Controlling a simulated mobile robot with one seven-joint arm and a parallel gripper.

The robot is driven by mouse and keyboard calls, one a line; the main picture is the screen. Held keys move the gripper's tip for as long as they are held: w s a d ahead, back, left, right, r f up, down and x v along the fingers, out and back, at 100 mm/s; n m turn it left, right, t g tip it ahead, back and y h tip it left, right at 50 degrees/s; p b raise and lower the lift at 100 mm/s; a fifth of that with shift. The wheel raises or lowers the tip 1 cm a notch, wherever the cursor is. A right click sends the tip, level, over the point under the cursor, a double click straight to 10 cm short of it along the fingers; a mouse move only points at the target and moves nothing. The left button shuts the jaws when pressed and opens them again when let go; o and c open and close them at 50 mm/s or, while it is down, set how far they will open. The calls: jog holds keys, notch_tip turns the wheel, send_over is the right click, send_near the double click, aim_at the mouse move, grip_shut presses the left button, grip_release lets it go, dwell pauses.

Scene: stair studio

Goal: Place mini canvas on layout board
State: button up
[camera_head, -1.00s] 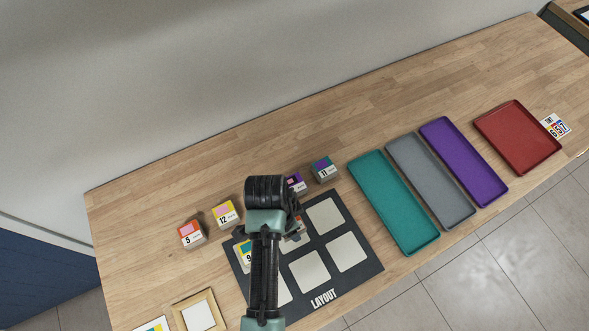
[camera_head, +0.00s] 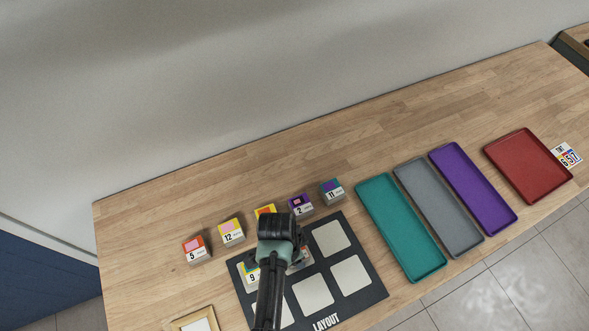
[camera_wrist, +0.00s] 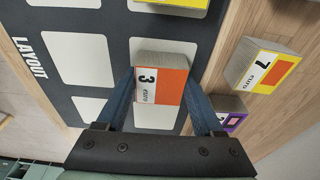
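The mini canvas (camera_wrist: 162,86) is a small block with an orange and white face marked 3. My gripper (camera_wrist: 161,80) has its two blue fingers against the block's left and right sides, and is shut on it. The dark layout board (camera_head: 375,288), with pale cells, lies below. The block is over the middle cell of its back row; the wrist view does not clearly show whether it touches the board. In the head view my gripper (camera_head: 285,258) hides most of the block. A yellow canvas marked 9 (camera_head: 251,275) sits on the board's back left cell.
Canvases marked 5 (camera_head: 196,249), 12 (camera_head: 231,233), 7 (camera_wrist: 264,70), 2 (camera_head: 301,206) and 11 (camera_head: 332,191) stand behind the board. Teal (camera_head: 400,228), grey (camera_head: 438,208), purple (camera_head: 473,188) and red (camera_head: 528,166) trays lie to the right.

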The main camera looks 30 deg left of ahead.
jog(key=o, duration=0.4)
jog(key=shift+o, duration=0.2)
notch_tip(320, 180, up, 12)
jog(key=s+a, duration=0.1)
jog(key=shift+s+r, duration=0.15)
jog(key=shift+s, duration=0.05)
jog(key=w+a+r+n+t+y, duration=0.1)
jog(key=w+r+n+t+y, duration=0.15)
jog(key=w+r+t, duration=1.15)
jog(key=w+d+r+n+y, duration=0.1)
jog(key=w+d+r, duration=0.15)
jog(key=r, duration=0.85)
jog(key=w+d+r, duration=0.1)
jog(key=w+r, duration=0.3)
jog(key=r, duration=0.7)
jog(key=s+d+r+n+t, duration=0.1)
jog(key=d+r+t, duration=0.15)
jog(key=r, duration=0.55)
jog(key=s+d+r+n+t, duration=0.1)
jog(key=d+r+t, duration=0.15)
jog(key=r, duration=0.55)
jog(key=s+d+r+n+t+h, duration=0.1)
jog(key=s+d+r+t, duration=0.1)
jog(key=s+r, duration=0.3)
jog(key=s+d+r+n+t+h, duration=0.1)
jog(key=s+r+t, duration=0.4)
jog(key=r, duration=0.5)
jog(key=shift+s+d+r, duration=0.4)
jog(key=shift+s+d, duration=0.4)
